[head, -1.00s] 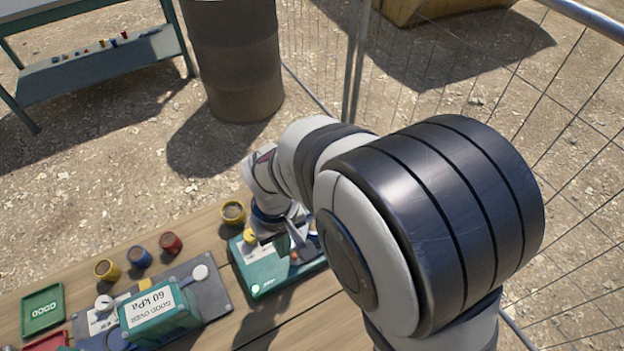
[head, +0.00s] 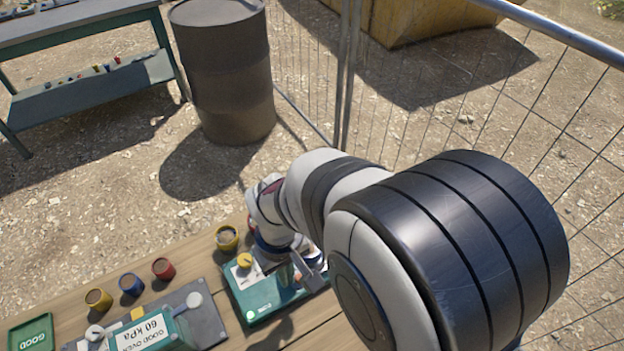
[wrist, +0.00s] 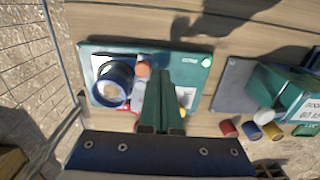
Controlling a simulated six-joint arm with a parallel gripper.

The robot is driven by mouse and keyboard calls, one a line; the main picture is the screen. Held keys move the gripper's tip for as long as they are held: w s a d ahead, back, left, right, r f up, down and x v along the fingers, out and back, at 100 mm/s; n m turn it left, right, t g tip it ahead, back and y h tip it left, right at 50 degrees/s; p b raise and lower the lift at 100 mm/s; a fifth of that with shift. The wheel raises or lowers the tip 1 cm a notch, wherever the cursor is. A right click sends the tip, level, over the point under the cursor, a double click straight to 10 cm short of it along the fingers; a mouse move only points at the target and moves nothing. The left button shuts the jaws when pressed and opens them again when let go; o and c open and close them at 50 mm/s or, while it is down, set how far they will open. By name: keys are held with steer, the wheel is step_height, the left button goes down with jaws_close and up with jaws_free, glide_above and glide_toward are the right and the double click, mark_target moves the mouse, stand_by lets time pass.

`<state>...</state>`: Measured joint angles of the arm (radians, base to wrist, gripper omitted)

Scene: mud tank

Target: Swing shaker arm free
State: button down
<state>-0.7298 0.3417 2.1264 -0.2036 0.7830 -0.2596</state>
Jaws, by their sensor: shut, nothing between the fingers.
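A teal shaker unit (head: 265,303) sits on the wooden bench below my gripper, with a yellow knob (head: 244,260) and a pale round button at its front corner. In the wrist view the unit's teal plate (wrist: 200,85) carries a dark blue ring-shaped holder (wrist: 112,84), an orange cap (wrist: 143,68) and a white button (wrist: 206,62). My gripper (wrist: 166,82) is shut and empty, its green fingers over the plate, right of the blue holder. The fingers hide part of the unit. I cannot clearly make out the shaker arm or whether the fingers touch anything.
Yellow (head: 98,299), blue (head: 131,284) and red (head: 163,268) cups stand left on the bench; another yellow cup (head: 227,238) is behind the unit. A gauge box marked 60 kPa (head: 150,335) sits front left. A barrel (head: 225,75) and mesh fence (head: 420,100) are beyond.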

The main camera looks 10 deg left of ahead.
step_height(320, 180, up, 7)
steer(key=shift+s, duration=0.45)
stand_by(0.6)
steer(key=s+d+r+m+y, duration=0.1)
steer(key=s+d+r+m, duration=0.1)
steer(key=s+d+m, duration=0.3)
steer(key=s+d+r+m, duration=0.2)
steer(key=s+d+m, duration=0.3)
steer(key=d+m, duration=0.4)
steer(key=d, duration=0.4)
steer(key=shift+s+d+m+y, duration=0.2)
steer(key=shift+s+m+y, duration=0.1)
steer(key=shift+s+y, duration=0.1)
